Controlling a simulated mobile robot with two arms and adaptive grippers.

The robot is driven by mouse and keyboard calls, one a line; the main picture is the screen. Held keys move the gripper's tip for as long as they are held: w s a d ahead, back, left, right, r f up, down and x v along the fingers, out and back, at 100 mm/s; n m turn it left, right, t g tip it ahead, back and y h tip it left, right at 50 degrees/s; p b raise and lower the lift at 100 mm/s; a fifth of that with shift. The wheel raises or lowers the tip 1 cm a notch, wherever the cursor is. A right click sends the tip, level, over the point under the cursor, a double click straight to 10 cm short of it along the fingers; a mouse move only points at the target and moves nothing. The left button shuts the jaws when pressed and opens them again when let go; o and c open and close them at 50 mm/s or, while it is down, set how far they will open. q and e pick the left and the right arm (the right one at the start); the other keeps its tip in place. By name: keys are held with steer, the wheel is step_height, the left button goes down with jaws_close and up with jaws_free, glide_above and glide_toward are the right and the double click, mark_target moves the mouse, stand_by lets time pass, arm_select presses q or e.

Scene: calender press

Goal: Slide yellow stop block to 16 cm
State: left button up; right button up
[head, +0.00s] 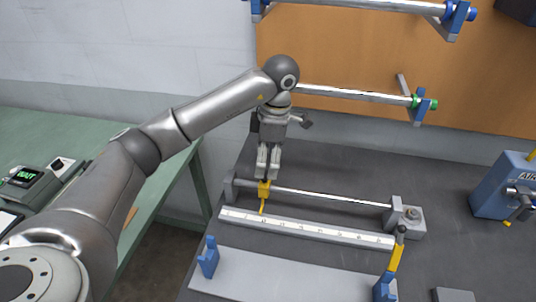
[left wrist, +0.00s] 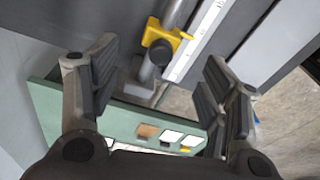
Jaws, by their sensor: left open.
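The yellow stop block (head: 264,188) sits on a steel rod (head: 325,197), near the rod's left end. Its thin yellow pointer reaches down to the white scale (head: 300,229), whose numbers are too small to read. In the left wrist view the block (left wrist: 157,34) shows a dark knob (left wrist: 167,50). My left gripper (head: 268,176) points down just above the block in the head view. In the left wrist view its fingers (left wrist: 160,72) are spread wide, with the block seen beyond the gap between them. Contact is not visible. My right gripper is not in view.
An end bracket (head: 405,217) holds the rod's right end. A grey plate (head: 290,278) with blue supports and a yellow-handled lever (head: 396,258) lies in front. A blue device (head: 505,185) stands at right. A green table (head: 60,135) is at left. The rod right of the block is clear.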

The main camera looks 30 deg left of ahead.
mark_target(290, 188)
arm_select(q)
steer(key=f, duration=0.2)
steer(key=f+p, duration=0.1)
steer(key=f, duration=0.2)
steer(key=a+f+p, duration=0.1)
steer(key=f, duration=0.2)
steer(key=shift+s, duration=0.25)
steer(key=shift+f, duration=0.5)
steer(key=c, duration=1.1)
steer(key=shift+w+d+r+b, duration=0.1)
steer(key=shift+w+d+b, duration=0.2)
steer(key=shift+d, duration=0.85)
steer(key=shift+w+d+b, duration=0.2)
steer(key=shift+w+d, duration=0.15)
steer(key=shift+d, duration=0.85)
steer(key=shift+w+d+r+b, duration=0.1)
steer(key=shift+w+d+b, duration=0.2)
steer(key=shift+d, duration=0.85)
steer(key=shift+c, duration=0.2)
steer(key=o, duration=0.9)
steer(key=shift+o, duration=1.3)
steer(key=shift+w+f, duration=0.1)
steer(key=shift+f, duration=0.05)
